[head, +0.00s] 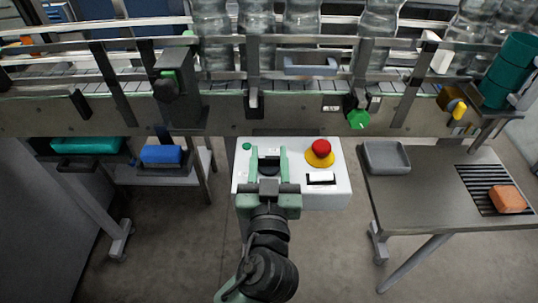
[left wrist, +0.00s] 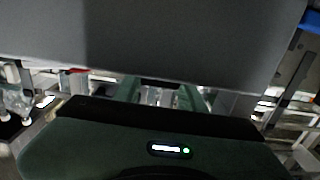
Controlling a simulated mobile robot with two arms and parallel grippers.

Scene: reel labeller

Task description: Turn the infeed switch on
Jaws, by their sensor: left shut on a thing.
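A white control box (head: 328,198) stands below the conveyor in the head view. On its top are a green button (head: 247,146), a red mushroom button (head: 321,147) on a yellow base, and a black switch (head: 268,165). A black-framed white rocker or label (head: 321,178) sits at the right; I cannot tell which. I cannot read which control is the infeed switch. My left gripper (head: 269,155) is over the left part of the box, its green fingers shut on the black switch, one at each side. In the left wrist view a grey surface hides the contact. My right gripper is not in view.
The conveyor (head: 220,122) with clear bottles (head: 301,30) runs across the back. A green knob (head: 358,119) hangs from its front. At right a steel table (head: 425,205) holds a grey tray (head: 387,157) and an orange block (head: 507,199). A blue block (head: 161,155) lies on the left shelf.

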